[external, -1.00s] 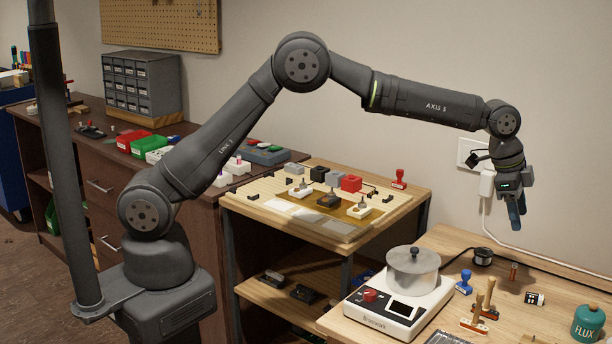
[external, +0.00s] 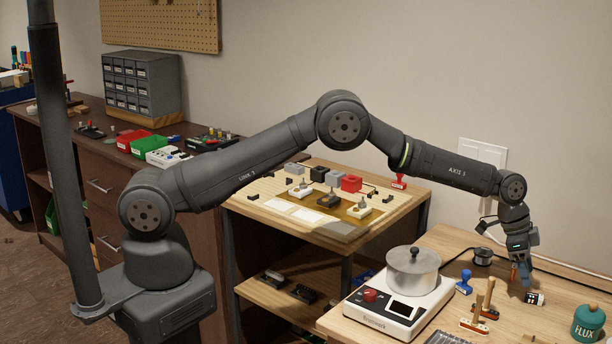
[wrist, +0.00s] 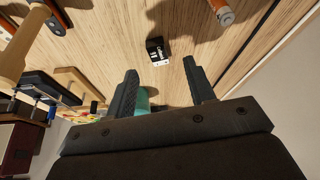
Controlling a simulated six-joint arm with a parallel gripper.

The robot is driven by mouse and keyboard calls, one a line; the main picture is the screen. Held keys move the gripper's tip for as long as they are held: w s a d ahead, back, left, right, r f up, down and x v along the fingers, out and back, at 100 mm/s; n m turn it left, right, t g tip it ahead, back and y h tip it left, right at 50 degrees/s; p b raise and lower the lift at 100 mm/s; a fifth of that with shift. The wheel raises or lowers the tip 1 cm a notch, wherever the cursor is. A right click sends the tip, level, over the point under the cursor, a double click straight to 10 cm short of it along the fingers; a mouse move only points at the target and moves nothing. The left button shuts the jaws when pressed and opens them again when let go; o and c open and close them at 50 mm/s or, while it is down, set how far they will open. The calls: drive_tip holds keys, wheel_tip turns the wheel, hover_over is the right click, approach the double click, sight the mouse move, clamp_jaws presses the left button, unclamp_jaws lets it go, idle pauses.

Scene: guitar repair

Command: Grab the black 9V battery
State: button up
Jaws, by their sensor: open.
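The black 9V battery (external: 535,298) with white markings lies on the light wooden bench in the external view. In the wrist view the battery (wrist: 157,50) shows just beyond my fingertips, roughly centred between them. My gripper (external: 523,280) points down close above the bench, just behind and left of the battery in the external view. In the wrist view my gripper (wrist: 160,68) has its two fingers spread apart with nothing between them. The exact height of the fingertips above the bench is hard to tell.
A copper-topped cylinder (wrist: 224,14) stands close to the right finger. A green FLUX jar (external: 587,323) stands right of the battery. Wooden-handled tools (external: 482,310), a blue stamp (external: 464,283) and a hotplate-like device with a metal pot (external: 411,270) stand to the left.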

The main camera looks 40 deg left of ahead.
sight(531, 295)
drive_tip(key=shift+s+x, duration=0.1)
drive_tip(key=shift+x, duration=1.25)
drive_tip(key=shift+s+x, duration=0.15)
drive_tip(key=shift+x, duration=1.15)
drive_tip(key=c, duration=1.1)
drive_tip(key=shift+o, duration=0.2)
